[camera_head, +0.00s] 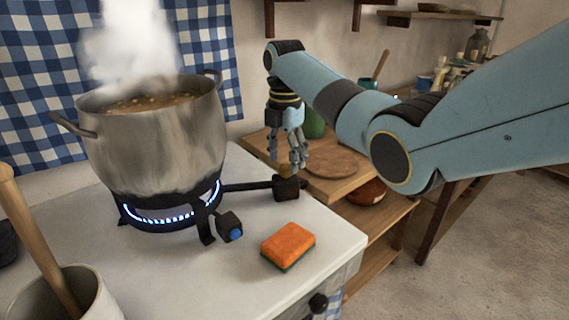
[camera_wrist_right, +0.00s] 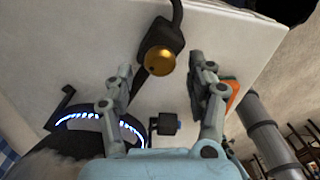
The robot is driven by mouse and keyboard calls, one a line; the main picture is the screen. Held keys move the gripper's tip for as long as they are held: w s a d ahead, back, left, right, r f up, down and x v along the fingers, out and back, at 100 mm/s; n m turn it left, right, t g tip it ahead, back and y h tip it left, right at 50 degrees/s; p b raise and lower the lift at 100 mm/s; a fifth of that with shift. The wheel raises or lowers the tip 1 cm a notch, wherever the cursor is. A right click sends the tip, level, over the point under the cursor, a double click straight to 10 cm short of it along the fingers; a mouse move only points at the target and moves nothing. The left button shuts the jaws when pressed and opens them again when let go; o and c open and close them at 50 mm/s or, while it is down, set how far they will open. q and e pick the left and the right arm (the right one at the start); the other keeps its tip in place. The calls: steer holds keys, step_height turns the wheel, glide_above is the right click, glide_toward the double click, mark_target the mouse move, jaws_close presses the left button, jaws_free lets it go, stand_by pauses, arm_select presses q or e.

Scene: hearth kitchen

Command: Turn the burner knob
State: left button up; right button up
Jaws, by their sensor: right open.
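The black burner (camera_head: 165,212) stands on the white counter with a ring of blue flame lit; the flame also shows in the wrist view (camera_wrist_right: 100,122). A black valve block (camera_head: 288,187) joins the burner by a dark pipe. In the wrist view a round brass knob (camera_wrist_right: 160,60) sits on the block. My right gripper (camera_head: 298,160) is open and empty, pointing down above the block. In the wrist view its fingers (camera_wrist_right: 161,70) spread either side of the knob, with no clear contact. A second black block with a blue button (camera_head: 236,234) projects from the burner's front. My left gripper is not in view.
A large steaming metal pot (camera_head: 160,145) sits on the burner. An orange sponge (camera_head: 288,245) lies near the counter's right edge. A pale crock (camera_head: 85,290) with a wooden handle stands front left. A wooden shelf unit (camera_head: 350,183) stands beyond the counter.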

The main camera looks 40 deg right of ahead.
steer(key=shift+f, duration=1.1)
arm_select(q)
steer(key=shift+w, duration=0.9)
arm_select(e)
steer(key=shift+c, duration=0.2)
steer(key=c, duration=0.7)
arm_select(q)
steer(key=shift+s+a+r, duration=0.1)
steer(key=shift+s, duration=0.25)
arm_select(e)
steer(key=c, duration=0.4)
